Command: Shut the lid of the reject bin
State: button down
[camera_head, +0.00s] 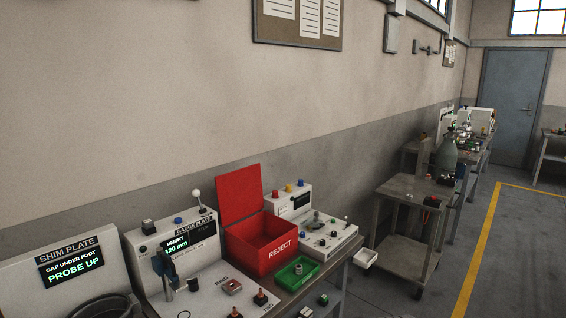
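The red reject bin (262,256) stands on the bench, its front wall marked "REJECT". Its red lid (240,192) stands open, raised at the back left of the bin and leaning toward the wall. The bin's inside looks empty as far as it shows; part of its floor is hidden by the front wall. My gripper is not in view.
The gauge plate station (185,240) stands close to the bin's left. Another white station with coloured buttons (318,232) stands to its right. A green tray (297,274) sits in front. A grey trolley (412,190) and open floor lie farther right.

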aim_at(239, 193)
jog(key=z, duration=0.35)
jog(key=i, duration=0.85)
jog(key=u, duration=0.6)
jog(key=i, duration=0.7)
jog(key=u, duration=0.7)
